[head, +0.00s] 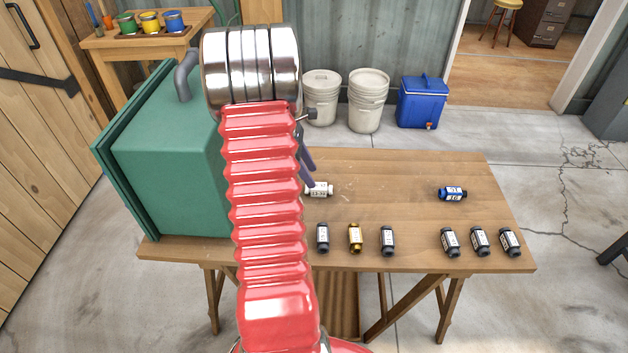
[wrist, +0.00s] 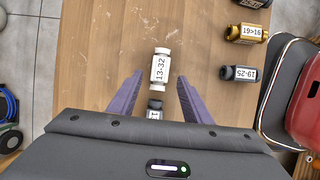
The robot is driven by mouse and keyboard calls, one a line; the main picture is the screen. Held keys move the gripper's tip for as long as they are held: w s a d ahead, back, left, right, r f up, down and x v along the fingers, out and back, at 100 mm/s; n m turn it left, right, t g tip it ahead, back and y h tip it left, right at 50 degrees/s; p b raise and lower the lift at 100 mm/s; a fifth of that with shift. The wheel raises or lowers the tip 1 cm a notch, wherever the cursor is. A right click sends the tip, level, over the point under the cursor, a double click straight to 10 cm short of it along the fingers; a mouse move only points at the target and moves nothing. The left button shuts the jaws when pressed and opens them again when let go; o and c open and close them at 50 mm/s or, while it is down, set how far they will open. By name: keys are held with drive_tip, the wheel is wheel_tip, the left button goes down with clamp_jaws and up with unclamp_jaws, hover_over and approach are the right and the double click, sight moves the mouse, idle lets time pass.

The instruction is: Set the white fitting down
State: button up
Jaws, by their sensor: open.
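The white fitting (head: 319,189) lies on the wooden table (head: 400,205) just right of my arm. In the wrist view the white fitting (wrist: 160,69), labelled 13-32, lies lengthwise between the tips of my gripper (wrist: 160,77). The purple fingers are open, with a gap on each side of the fitting. In the head view my arm hides most of my gripper (head: 308,163); part of a finger shows. A dark fitting (wrist: 154,106) lies end-on against or very near the white one. My gripper's body partly covers it, and I cannot tell whether they touch.
A front row holds dark fittings (head: 322,238) and a gold fitting (head: 355,238). More dark fittings (head: 480,241) lie front right, and a blue fitting (head: 452,194) behind them. A green box (head: 170,165) stands on the left. The table's middle back is clear.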

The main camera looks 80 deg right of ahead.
drive_tip(key=v, duration=0.6)
idle(0.9)
